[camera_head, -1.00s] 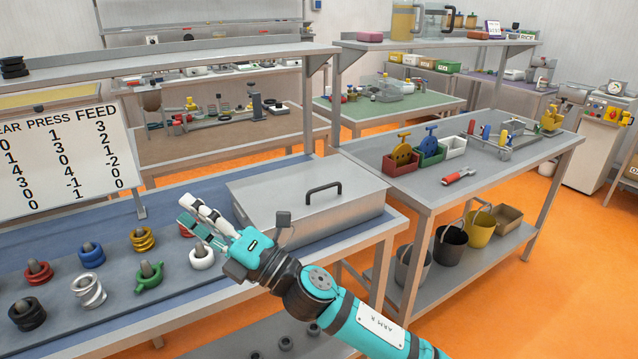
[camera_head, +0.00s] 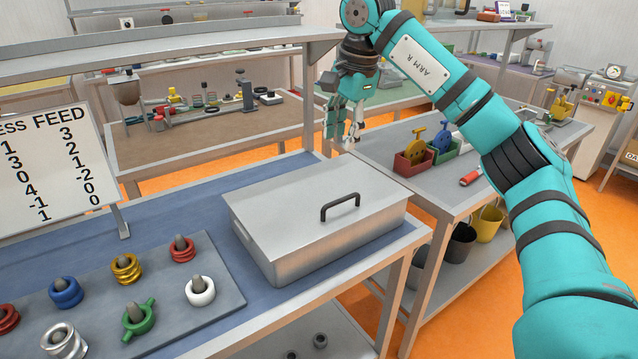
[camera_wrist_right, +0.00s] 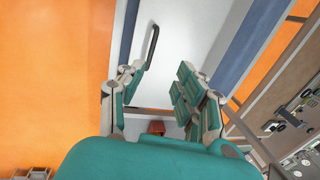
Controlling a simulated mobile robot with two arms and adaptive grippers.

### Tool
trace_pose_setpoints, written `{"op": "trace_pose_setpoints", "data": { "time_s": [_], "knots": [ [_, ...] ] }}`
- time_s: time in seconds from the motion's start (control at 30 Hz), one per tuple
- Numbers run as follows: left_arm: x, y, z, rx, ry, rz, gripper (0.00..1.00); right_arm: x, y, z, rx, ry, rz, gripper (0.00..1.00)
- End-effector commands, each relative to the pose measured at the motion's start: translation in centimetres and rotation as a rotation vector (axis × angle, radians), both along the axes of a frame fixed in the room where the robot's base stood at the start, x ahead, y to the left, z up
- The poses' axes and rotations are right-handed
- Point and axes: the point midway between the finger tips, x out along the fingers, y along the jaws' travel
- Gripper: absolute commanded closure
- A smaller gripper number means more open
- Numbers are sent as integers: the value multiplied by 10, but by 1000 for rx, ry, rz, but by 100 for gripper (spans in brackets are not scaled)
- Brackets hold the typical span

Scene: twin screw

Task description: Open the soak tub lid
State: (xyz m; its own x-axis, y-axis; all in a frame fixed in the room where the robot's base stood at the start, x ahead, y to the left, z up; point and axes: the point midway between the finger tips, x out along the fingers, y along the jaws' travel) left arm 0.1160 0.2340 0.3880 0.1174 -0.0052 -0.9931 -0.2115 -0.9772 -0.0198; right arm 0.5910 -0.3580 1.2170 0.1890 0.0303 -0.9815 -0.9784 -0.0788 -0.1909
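The soak tub (camera_head: 302,262) is a grey metal box at the right end of the near bench. Its flat lid (camera_head: 275,208) lies closed on top, with a black bar handle (camera_head: 340,203) near the right front. In the right wrist view the pale lid (camera_wrist_right: 185,30) and its handle (camera_wrist_right: 150,50) show beyond the fingers. My right gripper (camera_head: 342,128) is open and empty, fingers pointing down. In the head view it appears above and behind the tub, apart from the handle. The wrist view shows a gap between its fingers (camera_wrist_right: 158,95). My left gripper is not in view.
A grey board (camera_head: 218,270) with several colored rings on pegs lies left of the tub. A number sign (camera_head: 50,165) stands behind it. The right bench holds a red bin (camera_head: 410,165) and other bins. A raised shelf (camera_head: 180,50) runs along the back.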

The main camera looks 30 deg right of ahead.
Motion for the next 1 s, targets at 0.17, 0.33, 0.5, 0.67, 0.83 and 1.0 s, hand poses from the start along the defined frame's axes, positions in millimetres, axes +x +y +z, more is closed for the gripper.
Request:
{"op": "trace_pose_setpoints", "data": {
  "time_s": [0.17,0.33,0.5,0.67,0.83,1.0],
  "knots": [
    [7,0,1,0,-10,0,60,-2,-8,-6,-17,11,-10,66],
    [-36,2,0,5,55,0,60,3,-7,-36,-17,13,-9,66],
    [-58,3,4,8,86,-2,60,10,-6,-73,-17,13,-9,66],
    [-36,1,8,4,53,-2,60,16,-4,-107,-15,13,-8,66],
    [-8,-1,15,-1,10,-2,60,22,-4,-138,-15,11,-8,66],
    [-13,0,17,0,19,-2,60,27,-3,-159,-14,9,-7,66]
  ]
}}
